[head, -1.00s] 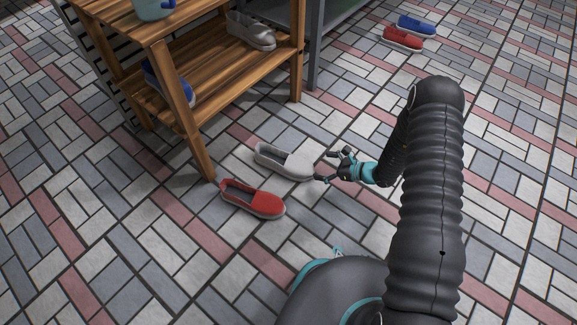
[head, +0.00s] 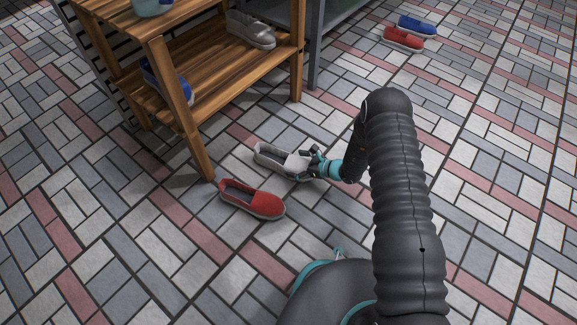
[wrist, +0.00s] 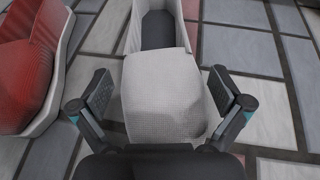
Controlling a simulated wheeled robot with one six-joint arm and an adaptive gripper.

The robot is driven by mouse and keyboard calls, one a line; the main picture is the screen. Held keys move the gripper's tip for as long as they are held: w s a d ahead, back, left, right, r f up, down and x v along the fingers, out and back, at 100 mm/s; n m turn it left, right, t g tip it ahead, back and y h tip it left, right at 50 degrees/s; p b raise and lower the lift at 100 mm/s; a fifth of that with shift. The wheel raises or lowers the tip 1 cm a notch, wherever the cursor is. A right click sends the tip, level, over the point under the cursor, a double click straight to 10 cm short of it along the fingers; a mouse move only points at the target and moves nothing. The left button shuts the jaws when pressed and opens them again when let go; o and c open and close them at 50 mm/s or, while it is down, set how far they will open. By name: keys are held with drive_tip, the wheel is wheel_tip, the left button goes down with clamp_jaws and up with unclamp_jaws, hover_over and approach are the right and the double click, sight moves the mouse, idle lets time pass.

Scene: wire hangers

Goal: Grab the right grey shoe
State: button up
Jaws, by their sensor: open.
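A grey shoe (head: 270,157) lies on the tiled floor beside a red shoe, in front of the wooden shelf. My gripper (head: 303,166) is at the toe end of this grey shoe. In the wrist view my gripper (wrist: 160,98) is open, with one finger on each side of the grey shoe's toe (wrist: 166,85); gaps show between the fingers and the shoe. The shoe's dark opening is at the top of that view. Another grey shoe (head: 250,30) stands on the shelf's lower board.
The red shoe (head: 252,199) lies close to the left of the grey one. The wooden shelf (head: 205,150) stands behind, with a blue shoe (head: 180,85) on it. A blue shoe (head: 417,25) and a red shoe (head: 403,40) lie far back. Floor at right is clear.

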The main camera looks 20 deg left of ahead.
drive_tip(key=shift+w+a+f, duration=0.15)
drive_tip(key=shift+a+f, duration=0.05)
drive_tip(key=shift+a, duration=0.45)
drive_tip(key=c, duration=1.2)
